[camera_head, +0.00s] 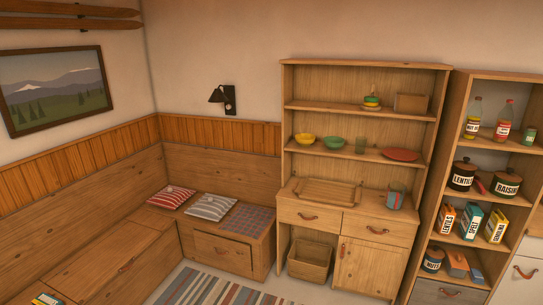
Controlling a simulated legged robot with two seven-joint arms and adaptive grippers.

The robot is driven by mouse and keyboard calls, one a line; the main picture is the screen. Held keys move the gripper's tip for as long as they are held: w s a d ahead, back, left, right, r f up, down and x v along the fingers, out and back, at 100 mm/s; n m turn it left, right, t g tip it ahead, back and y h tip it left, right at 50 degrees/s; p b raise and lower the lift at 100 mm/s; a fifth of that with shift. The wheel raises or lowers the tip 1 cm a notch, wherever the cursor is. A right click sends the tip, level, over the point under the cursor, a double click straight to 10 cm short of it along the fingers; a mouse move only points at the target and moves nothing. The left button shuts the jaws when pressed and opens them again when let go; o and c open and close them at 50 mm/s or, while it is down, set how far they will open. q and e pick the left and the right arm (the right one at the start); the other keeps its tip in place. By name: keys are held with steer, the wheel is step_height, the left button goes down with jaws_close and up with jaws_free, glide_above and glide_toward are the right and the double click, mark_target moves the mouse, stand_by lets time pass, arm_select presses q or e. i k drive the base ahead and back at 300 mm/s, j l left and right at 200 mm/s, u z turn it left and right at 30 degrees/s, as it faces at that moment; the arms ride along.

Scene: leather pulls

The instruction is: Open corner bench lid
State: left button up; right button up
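The wooden corner bench (110,255) runs along the left wall and turns the corner along the back wall. Its long lid on the left part lies flat and looks closed. A small leather pull (127,264) seems to show at the lid's front edge. The short back part has a front panel (222,252) with another small pull. Striped cushions (212,207) and a checked cloth (245,220) lie on the short part. Neither of my grippers is in view.
A wooden hutch (350,180) with dishes stands right of the bench. A shelf of jars and boxes (470,190) stands farther right. A striped rug (215,290) lies on the floor before the bench. A book or box (47,299) sits on the bench's near end.

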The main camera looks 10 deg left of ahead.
mark_target(80, 280)
steer(key=i+j+u, duration=0.1)
steer(key=i+u, duration=0.25)
steer(key=i, duration=0.5)
steer(key=i+l+u, duration=0.1)
steer(key=i+u, duration=0.3)
steer(key=i, duration=0.45)
